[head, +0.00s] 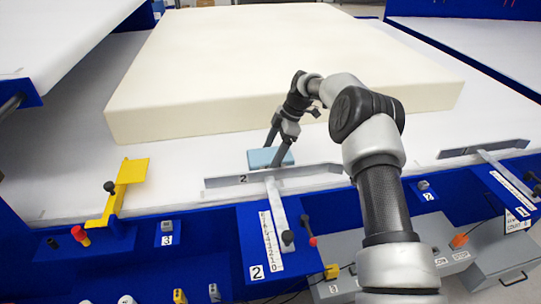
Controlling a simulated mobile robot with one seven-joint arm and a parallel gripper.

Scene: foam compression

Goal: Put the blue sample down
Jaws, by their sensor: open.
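The blue sample (262,157) is a light-blue block on the white surface, just behind the grey metal rail marked 2 (225,181) and in front of the large cream foam block. My gripper (276,151) is over the sample, its two dark fingers pointing down and spread apart. One finger is at the sample's back side and the other at its front right. The sample looks flat and resting on the surface. Whether the fingers touch it cannot be told.
A large cream foam block (270,70) fills the back of the white table (60,150). A yellow bracket (126,185) stands at the left front, another grey rail (485,147) at the right. A ruler plate (270,240) and knobs line the blue front edge. The white surface at left is clear.

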